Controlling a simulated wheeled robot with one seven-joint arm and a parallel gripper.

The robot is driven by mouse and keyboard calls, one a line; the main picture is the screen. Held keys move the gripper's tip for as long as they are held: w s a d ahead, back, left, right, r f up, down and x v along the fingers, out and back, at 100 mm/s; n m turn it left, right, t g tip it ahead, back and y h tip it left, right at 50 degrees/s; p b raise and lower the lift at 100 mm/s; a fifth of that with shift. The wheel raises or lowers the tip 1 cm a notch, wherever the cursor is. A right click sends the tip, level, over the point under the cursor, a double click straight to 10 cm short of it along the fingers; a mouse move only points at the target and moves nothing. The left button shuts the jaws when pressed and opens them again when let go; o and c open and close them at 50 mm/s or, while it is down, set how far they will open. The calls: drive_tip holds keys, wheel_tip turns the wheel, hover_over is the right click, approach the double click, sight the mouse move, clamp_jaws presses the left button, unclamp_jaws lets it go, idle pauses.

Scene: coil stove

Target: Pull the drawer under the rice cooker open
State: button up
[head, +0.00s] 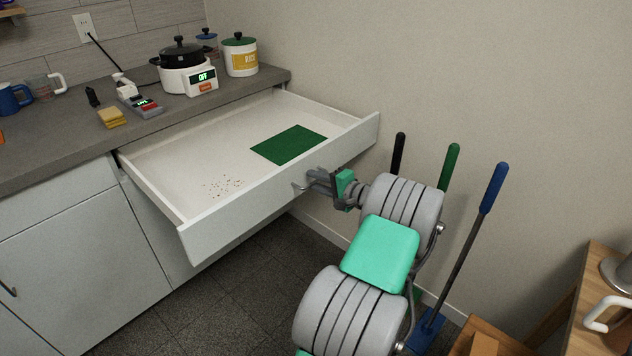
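The white drawer (215,228) under the rice cooker (185,72) stands pulled far out from the counter. The rice cooker is white with a black lid and a display reading OFF. My gripper (308,184) is at the handle on the drawer's front, at the right half of the panel. The fingers overlap the handle. They are too small and partly hidden, so I cannot tell whether they are closed on it.
On the counter (60,150) are a rice canister (240,57), a yellow sponge (112,117), a grey device (140,104) and mugs. Long-handled tools, one with a blue handle (493,188), lean by the right wall. A wooden table (592,310) stands at lower right. Dark floor is open below the drawer.

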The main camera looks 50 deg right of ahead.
drive_tip(key=shift+s, duration=0.1)
drive_tip(key=v, duration=0.7)
drive_tip(key=shift+s, duration=0.3)
drive_tip(key=shift+w, duration=0.1)
